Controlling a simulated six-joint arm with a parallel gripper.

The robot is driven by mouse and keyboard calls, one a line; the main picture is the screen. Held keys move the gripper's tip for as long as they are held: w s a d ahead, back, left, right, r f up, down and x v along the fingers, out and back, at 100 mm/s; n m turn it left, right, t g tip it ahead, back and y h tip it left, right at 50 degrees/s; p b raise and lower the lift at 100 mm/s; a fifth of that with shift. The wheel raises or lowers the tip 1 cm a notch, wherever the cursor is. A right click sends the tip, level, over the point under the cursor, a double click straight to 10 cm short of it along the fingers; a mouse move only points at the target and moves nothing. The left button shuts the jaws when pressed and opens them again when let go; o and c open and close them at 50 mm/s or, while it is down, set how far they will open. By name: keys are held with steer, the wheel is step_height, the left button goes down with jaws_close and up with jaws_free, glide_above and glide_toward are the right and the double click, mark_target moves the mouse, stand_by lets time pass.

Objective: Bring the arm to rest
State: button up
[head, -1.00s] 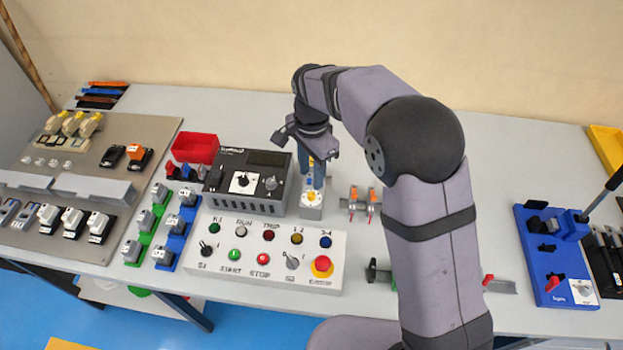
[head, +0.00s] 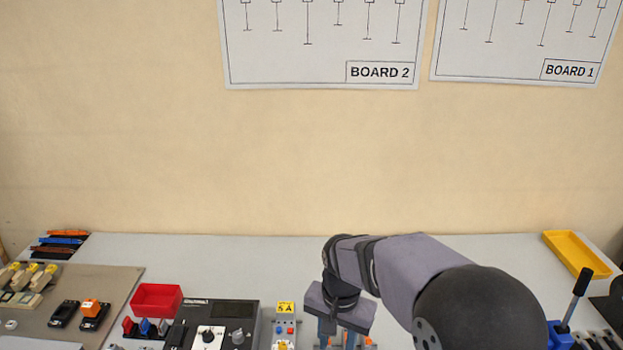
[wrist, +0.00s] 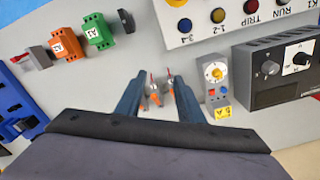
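Nothing is visibly held.
The black meter box (head: 222,322) and red bin (head: 156,300) are to the left. A yellow tray (head: 577,255) and blue bender (head: 558,336) are at right. The wrist view shows orange (wrist: 66,43) and green (wrist: 98,31) blocks.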

steer(key=s+d+f+n, duration=0.2)
steer(key=s+d+n, duration=0.3)
steer(key=s+d, duration=0.4)
steer(key=s, duration=0.4)
steer(key=shift+s+d+f, duration=0.2)
steer(key=shift+s+d, duration=0.2)
steer(key=shift+c, duration=0.7)
